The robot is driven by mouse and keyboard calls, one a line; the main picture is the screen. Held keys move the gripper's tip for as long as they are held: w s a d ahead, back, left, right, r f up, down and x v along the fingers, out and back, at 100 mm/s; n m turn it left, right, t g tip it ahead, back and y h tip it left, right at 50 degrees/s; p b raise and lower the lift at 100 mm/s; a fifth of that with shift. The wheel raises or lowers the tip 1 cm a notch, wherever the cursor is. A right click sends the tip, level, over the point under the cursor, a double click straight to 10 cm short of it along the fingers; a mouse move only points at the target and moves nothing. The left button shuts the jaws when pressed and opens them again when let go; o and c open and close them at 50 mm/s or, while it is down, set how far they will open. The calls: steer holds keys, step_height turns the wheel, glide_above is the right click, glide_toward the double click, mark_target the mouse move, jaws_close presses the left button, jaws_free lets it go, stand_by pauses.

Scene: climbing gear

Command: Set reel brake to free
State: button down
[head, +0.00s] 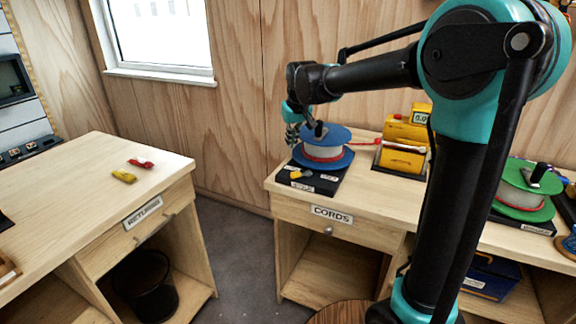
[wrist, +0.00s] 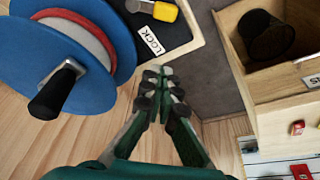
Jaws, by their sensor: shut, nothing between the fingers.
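The blue reel (head: 323,152) with pale and red cord stands on a black base (head: 325,185) on the cords bench. It also shows in the wrist view (wrist: 60,52), with its black crank handle (wrist: 52,92). The brake lever has a yellow end (head: 300,174) at the front of the base. My gripper (wrist: 160,84) is shut and empty. In the head view my gripper (head: 292,134) is left of the reel's upper flange, apart from the lever.
A yellow device (head: 402,145) stands right of the reel, with red cord between them. A green reel (head: 525,188) stands farther right. The returns table (head: 90,185) at left bears a red and a yellow item. A floor gap separates it from the cords bench.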

mark_target(301, 174)
steer(key=x, duration=0.9)
steer(key=shift+w+f, duration=0.1)
steer(key=shift+f, duration=0.45)
steer(key=shift+s+d, duration=0.4)
steer(key=shift+s, duration=0.5)
steer(key=shift+s+d, duration=0.4)
steer(key=shift+s, duration=0.45)
steer(key=shift+s+r, duration=0.1)
